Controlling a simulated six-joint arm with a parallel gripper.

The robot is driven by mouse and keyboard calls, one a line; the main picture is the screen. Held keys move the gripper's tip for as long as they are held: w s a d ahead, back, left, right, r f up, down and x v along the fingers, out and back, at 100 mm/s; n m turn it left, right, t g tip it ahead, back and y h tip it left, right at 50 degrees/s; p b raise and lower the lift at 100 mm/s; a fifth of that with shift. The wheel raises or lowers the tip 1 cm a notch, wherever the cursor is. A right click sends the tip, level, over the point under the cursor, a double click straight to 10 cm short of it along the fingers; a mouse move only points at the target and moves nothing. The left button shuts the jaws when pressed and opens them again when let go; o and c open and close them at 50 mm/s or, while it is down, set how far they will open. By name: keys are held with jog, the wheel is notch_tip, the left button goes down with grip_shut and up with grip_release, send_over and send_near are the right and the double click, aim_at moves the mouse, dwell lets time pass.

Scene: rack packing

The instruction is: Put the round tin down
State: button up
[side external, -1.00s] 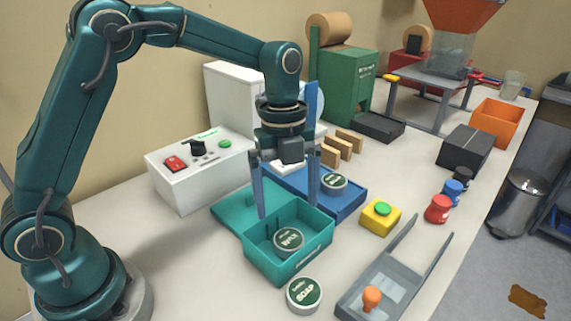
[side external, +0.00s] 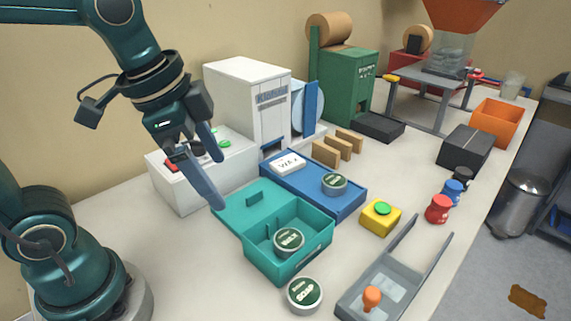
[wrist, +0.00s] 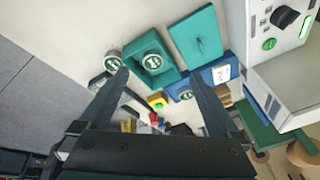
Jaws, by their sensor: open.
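A round dark green tin (side external: 289,242) with a pale rim lies flat inside the open teal box (side external: 262,261), lid folded back. It also shows in the wrist view (wrist: 152,61). A second round tin, marked SOAP (side external: 304,294), lies on the table in front of the box. A third round tin (side external: 334,183) lies in the blue tray (side external: 345,205). My gripper (side external: 217,182) is open and empty, raised to the left of the teal box and tilted, apart from all three tins. In the wrist view nothing is between its fingers (wrist: 157,74).
A white control box (side external: 180,185) stands behind my gripper. A white card (side external: 288,163) lies in the blue tray. A yellow button block (side external: 381,215) and a grey chute (side external: 385,285) stand to the right. The table's front left is clear.

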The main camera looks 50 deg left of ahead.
jog(key=shift+s+a+f+n+t, duration=0.2)
jog(key=shift+s+f+n+t, duration=0.15)
jog(key=shift+s+n, duration=0.65)
jog(key=shift+s+a+f+n+t, duration=0.15)
jog(key=shift+s+f+n+t, duration=0.2)
jog(key=shift+n, duration=1.05)
jog(key=shift+s+a+f+n+t, duration=0.2)
jog(key=shift+s+f+n, duration=0.15)
jog(key=shift+s+n, duration=0.7)
